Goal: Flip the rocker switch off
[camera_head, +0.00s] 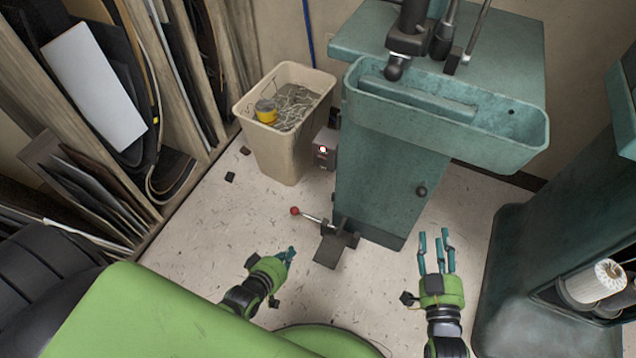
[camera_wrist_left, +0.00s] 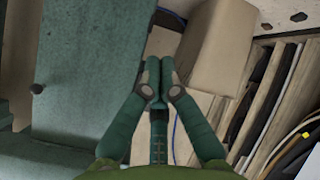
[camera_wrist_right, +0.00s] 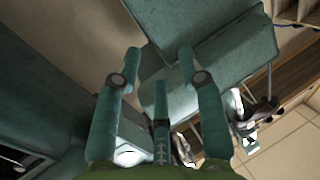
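A small grey switch box (camera_head: 325,147) is fixed to the left side of the green machine (camera_head: 385,185). On its front is a small switch (camera_head: 322,150) with a bright white and red spot; its rocker position is too small to tell. My left gripper (camera_head: 291,254) is below and left of the box, apart from it. In the left wrist view its fingertips (camera_wrist_left: 160,66) are together with nothing between them, and the switch cannot be made out. My right gripper (camera_head: 436,236) is open and empty, in front of the machine's right side; its spread fingers show in the right wrist view (camera_wrist_right: 159,54).
A beige bin (camera_head: 275,150) with scraps and a yellow roll stands left of the switch box. A red-knobbed lever (camera_head: 295,211) and pedal (camera_head: 329,250) stick out at the machine's base. Shelves (camera_head: 130,110) line the left. Bare floor (camera_head: 225,225) lies between.

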